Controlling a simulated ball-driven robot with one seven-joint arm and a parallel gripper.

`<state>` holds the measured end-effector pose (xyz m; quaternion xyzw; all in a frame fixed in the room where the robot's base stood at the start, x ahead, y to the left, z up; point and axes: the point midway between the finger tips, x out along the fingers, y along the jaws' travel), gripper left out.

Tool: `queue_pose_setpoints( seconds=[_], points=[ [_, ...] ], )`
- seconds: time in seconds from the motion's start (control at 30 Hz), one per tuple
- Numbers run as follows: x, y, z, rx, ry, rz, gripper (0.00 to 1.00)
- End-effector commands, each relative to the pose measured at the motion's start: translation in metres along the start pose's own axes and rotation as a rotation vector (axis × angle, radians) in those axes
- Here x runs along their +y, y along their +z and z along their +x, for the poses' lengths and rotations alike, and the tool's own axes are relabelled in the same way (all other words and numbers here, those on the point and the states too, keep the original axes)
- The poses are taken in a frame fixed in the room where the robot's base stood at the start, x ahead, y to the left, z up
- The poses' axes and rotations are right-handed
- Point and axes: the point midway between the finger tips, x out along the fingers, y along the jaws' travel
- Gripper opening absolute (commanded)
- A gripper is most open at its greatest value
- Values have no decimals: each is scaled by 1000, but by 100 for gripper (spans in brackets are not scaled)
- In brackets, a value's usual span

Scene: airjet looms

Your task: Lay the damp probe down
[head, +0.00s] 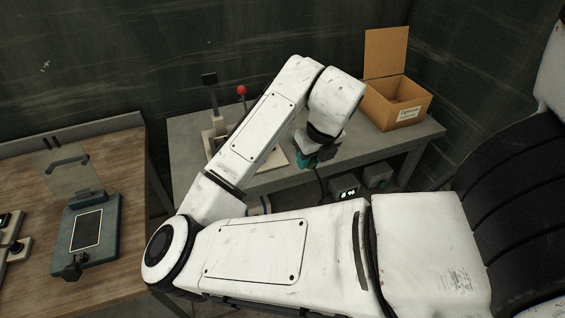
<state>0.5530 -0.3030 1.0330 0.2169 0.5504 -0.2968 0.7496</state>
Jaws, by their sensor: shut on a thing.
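My gripper (321,155) is small in the head view, at the end of my white arm, above the front part of the grey table (235,186). It is shut on a teal thing (304,160), which I take for the damp probe. Dark gripper parts cover much of it, so its tip and exact tilt cannot be made out. A dark cable seems to hang below it, towards a small box with a lit display (345,188) at the table's front. Whether the probe touches anything is hidden.
An open cardboard box (398,103) stands on the grey table at the right. A stand with a red-knobbed lever (241,90) stands at its left, partly behind my arm. A wooden bench (125,165) at the left bears a teal device with a clear raised lid (90,230).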

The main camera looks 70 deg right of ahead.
Motion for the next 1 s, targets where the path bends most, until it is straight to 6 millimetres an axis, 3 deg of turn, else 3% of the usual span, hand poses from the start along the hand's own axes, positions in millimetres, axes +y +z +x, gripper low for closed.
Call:
queue_pose_setpoints(
  seconds=[0.17,0.53,0.8,1.0],
  points=[
    [-5,5,4,2,-21,65,0],
    [-5,70,60,3,-19,62,0],
    [-4,91,114,2,-19,63,0],
    [-4,97,128,1,-20,63,0]
  ],
)
